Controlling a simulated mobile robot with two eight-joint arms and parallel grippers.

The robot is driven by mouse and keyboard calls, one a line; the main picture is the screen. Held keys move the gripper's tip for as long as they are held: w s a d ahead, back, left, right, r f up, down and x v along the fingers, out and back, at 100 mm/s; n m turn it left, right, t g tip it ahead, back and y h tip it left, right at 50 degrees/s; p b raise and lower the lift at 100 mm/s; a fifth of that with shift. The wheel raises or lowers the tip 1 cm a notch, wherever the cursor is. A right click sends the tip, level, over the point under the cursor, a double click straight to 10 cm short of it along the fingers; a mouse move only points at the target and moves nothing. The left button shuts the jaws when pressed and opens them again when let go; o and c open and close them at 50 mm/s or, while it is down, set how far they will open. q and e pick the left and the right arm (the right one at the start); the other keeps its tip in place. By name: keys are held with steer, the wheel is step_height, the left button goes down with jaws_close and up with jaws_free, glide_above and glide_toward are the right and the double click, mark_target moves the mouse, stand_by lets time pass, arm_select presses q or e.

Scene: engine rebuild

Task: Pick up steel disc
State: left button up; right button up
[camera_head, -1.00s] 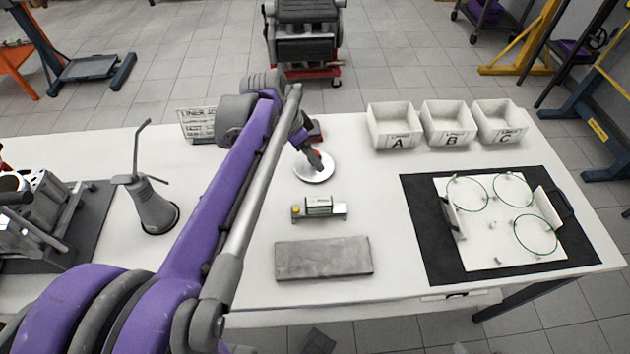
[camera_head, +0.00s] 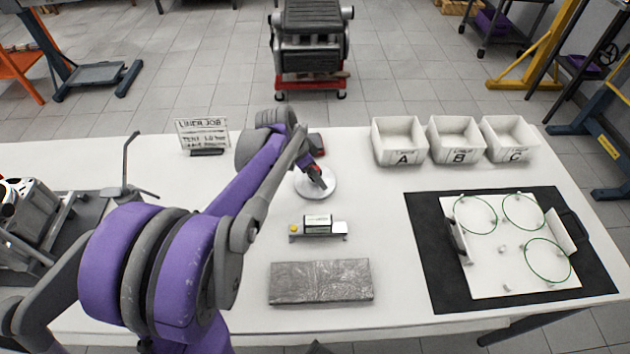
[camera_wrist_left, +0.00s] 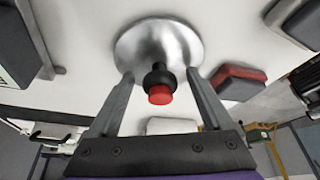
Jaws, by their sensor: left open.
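The steel disc (camera_head: 326,187) lies on the white table, a shiny round plate. In the left wrist view the disc (camera_wrist_left: 150,42) has a black knob with a red tip (camera_wrist_left: 159,86) standing up at its middle. My left gripper (camera_head: 316,176) is over the disc in the head view. In the left wrist view its two fingers (camera_wrist_left: 160,76) are open, one on each side of the knob, with visible gaps between them and it. My right gripper is not in view.
A small device with a yellow knob (camera_head: 317,227) and a grey slab (camera_head: 320,281) lie in front of the disc. A red and black object (camera_wrist_left: 240,80) lies near it. Bins A (camera_head: 399,158), B and C, a black mat (camera_head: 436,286) and a sign (camera_head: 203,134) are on the table.

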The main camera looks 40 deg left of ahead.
arm_select(q)
steer(key=shift+f, duration=0.1)
steer(key=shift+c, duration=0.3)
jaws_close()
